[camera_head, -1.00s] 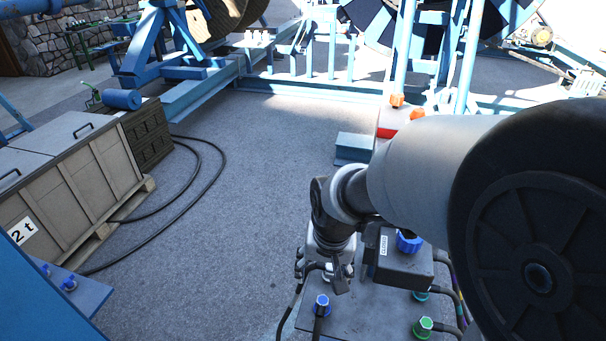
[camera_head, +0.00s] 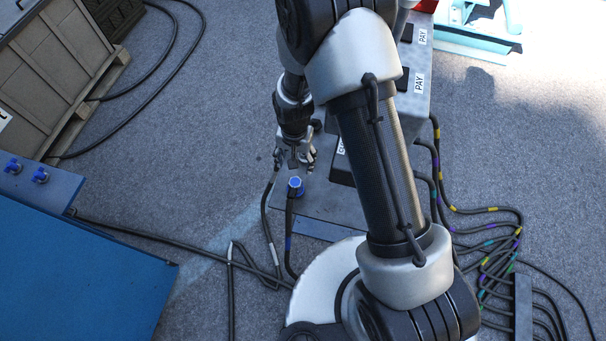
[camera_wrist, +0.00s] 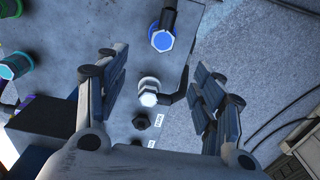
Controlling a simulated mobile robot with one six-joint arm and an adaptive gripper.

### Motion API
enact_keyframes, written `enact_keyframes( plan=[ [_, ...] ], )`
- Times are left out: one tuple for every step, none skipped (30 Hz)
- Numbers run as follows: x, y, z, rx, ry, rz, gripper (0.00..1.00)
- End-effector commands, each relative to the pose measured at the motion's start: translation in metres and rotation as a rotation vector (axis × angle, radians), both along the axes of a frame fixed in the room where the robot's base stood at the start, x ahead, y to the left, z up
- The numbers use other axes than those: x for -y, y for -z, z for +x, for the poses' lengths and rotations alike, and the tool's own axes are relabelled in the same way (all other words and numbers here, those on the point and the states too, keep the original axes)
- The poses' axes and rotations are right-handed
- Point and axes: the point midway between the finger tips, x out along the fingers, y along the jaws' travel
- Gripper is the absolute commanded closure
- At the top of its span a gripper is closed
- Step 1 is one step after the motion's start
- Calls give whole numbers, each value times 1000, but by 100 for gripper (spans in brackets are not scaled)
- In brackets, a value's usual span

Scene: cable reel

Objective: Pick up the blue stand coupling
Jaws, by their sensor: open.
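The blue stand coupling (camera_head: 296,185) stands on the front part of the grey stand (camera_head: 318,205), with a black cable leaving it. In the wrist view the same blue coupling (camera_wrist: 162,40), with a pale hexagonal face, lies just beyond the fingertips. My gripper (camera_wrist: 157,68) is open and empty, its fingers spread wide above the stand. A white coupling (camera_wrist: 149,92) with a black cable shows between the fingers. In the head view my gripper (camera_head: 297,163) is slightly behind the blue coupling, apart from it.
Green-blue couplings (camera_wrist: 14,66) are at the left of the wrist view. A dark box (camera_head: 342,165) stands on the stand, partly behind my arm. Several cables (camera_head: 480,210) spread at right. A blue panel (camera_head: 80,260) with two blue couplings is at left.

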Motion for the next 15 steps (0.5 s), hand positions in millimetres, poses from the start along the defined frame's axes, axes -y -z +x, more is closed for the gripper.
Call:
enact_keyframes(
  plan=[
    [0,11,-2,-5,0,-1,38],
    [0,17,-2,-5,0,-1,38],
    [0,26,-2,-6,0,-1,38],
    [0,33,-2,-5,0,-1,38],
    [0,40,-2,-6,0,-2,38],
    [0,49,-3,-6,0,-2,38],
    [0,56,-2,-5,0,-1,38],
    [0,63,-2,-5,0,-1,38],
    [0,71,-2,-5,0,-1,38],
    [0,78,-2,-6,0,-1,38],
    [0,84,-2,-5,0,-1,38],
    [0,91,-2,-5,0,-1,38],
    [0,96,-2,-5,0,-1,38],
    [0,100,-2,-4,0,-1,38],
    [0,105,-2,-4,0,-1,38]
  ],
)
